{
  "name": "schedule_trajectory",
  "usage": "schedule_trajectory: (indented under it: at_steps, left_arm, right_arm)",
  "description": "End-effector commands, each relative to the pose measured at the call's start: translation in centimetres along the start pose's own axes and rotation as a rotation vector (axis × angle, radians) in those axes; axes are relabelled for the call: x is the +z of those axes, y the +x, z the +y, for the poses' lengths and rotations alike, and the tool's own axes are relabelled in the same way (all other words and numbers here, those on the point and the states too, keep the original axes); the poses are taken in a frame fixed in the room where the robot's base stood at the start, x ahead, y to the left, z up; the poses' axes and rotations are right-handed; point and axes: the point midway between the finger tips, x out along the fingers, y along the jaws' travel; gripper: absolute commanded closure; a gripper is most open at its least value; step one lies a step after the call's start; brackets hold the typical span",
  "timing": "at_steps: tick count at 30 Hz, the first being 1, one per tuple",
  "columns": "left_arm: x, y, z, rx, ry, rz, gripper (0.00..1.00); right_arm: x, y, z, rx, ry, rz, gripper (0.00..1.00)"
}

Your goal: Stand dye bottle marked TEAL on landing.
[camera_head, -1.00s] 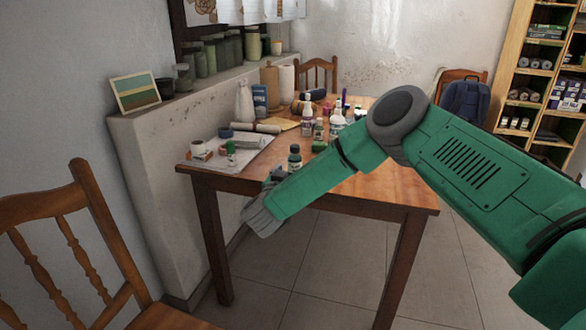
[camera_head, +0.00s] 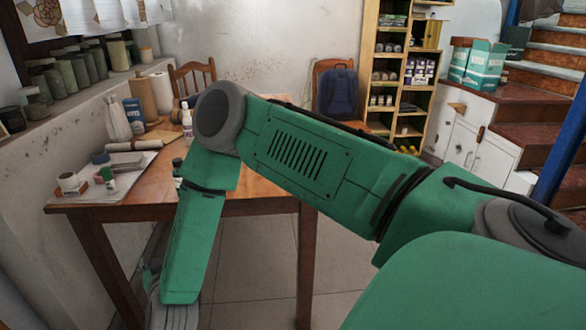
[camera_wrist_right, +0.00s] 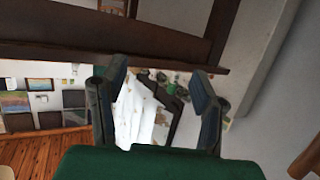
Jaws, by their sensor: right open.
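My right gripper (camera_head: 152,278) hangs low in front of the table, partly hidden by my own forearm. In the wrist view its two fingers (camera_wrist_right: 157,90) are apart with nothing between them. A dark bottle (camera_head: 177,164) stands on the table, mostly hidden by my arm. No label is readable, so I cannot tell which is TEAL. A red-brown landing (camera_head: 510,95) beside the stairs shows at the right. My left gripper is out of view.
The wooden table (camera_head: 250,184) holds paper and rolls on its left. Teal boxes (camera_head: 483,62) stand on the landing above a white cupboard (camera_head: 470,140). A shelf unit (camera_head: 400,70) and chair with a blue backpack (camera_head: 338,92) are behind. Floor beyond the table is clear.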

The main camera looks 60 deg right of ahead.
Motion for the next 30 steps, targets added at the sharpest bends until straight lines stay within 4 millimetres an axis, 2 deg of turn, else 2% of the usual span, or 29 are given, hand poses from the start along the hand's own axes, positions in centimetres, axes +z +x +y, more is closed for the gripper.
schedule_trajectory:
  at_steps: [1, 3, 5, 6, 9, 12, 15, 19, 20, 23, 30]
  left_arm:
    - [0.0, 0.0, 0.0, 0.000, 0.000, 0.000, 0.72]
    - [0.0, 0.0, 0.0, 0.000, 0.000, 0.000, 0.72]
    - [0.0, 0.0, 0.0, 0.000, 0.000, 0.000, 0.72]
    - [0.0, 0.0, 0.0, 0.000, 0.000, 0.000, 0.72]
    - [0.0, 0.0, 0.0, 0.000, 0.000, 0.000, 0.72]
    - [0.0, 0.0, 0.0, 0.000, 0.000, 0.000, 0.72]
    - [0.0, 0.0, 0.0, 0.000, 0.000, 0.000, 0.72]
    - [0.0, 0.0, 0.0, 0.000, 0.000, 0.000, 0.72]
    - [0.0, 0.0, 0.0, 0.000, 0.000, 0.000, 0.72]
    - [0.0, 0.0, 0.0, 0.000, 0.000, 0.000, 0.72]
    - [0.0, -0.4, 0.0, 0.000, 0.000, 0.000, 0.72]
  right_arm:
    - [3.4, -2.1, -0.6, -0.101, -0.042, -0.092, 0.45]
    - [7.8, -5.1, -0.5, -0.216, -0.088, -0.235, 0.45]
    - [11.2, -7.9, 0.4, -0.291, -0.129, -0.364, 0.45]
    - [13.3, -9.9, 1.3, -0.329, -0.158, -0.452, 0.45]
    - [17.7, -15.1, 4.8, -0.384, -0.229, -0.676, 0.45]
    - [20.5, -19.9, 8.9, -0.392, -0.296, -0.878, 0.45]
    - [21.8, -23.8, 12.6, -0.372, -0.347, -1.037, 0.45]
    - [22.2, -27.0, 15.8, -0.338, -0.387, -1.163, 0.45]
    - [22.2, -27.4, 16.3, -0.332, -0.393, -1.180, 0.52]
    - [22.2, -28.1, 17.1, -0.322, -0.401, -1.211, 0.52]
    - [21.9, -28.3, 17.1, -0.321, -0.401, -1.213, 0.52]
